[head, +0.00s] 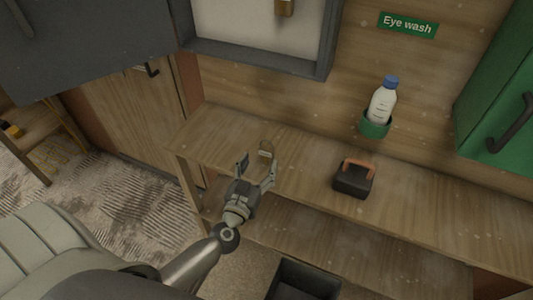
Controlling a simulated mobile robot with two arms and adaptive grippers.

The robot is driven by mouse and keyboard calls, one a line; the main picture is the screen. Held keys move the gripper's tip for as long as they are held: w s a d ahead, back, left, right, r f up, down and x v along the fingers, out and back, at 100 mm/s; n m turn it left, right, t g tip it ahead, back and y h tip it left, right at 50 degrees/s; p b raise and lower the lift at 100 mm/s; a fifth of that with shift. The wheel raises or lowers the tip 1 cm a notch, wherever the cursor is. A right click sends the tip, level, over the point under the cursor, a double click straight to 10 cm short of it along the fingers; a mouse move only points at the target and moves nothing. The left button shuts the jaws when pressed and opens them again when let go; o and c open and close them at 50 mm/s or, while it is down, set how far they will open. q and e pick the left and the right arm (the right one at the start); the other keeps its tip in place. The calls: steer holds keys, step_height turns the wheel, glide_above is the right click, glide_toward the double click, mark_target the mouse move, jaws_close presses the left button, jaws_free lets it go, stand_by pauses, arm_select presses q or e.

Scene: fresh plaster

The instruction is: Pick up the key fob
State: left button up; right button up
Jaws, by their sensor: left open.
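Nothing shows between the fingers, and I cannot tell whether a fingertip touches the fob. My right gripper is not in view.
A black block with an orange-brown handle (353,181) stands on the shelf (430,212) to the right. A bottle (381,105) sits in a green wall holder (375,129). A green cabinet (497,95) is at right. A dark open bin (303,280) stands below.

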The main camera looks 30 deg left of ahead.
mark_target(265, 151)
arm_select(q)
steer(key=shift+w+a+f, duration=0.1)
steer(key=shift+w+a, duration=0.1)
steer(key=shift+w, duration=1.05)
steer(key=shift+w+a+f, duration=0.1)
steer(key=shift+w+a, duration=0.15)
steer(key=shift+w, duration=1.05)
steer(key=shift+w+a, duration=0.2)
steer(key=shift+w, duration=1.05)
steer(key=c, duration=1.1)
steer(key=shift+r, duration=0.15)
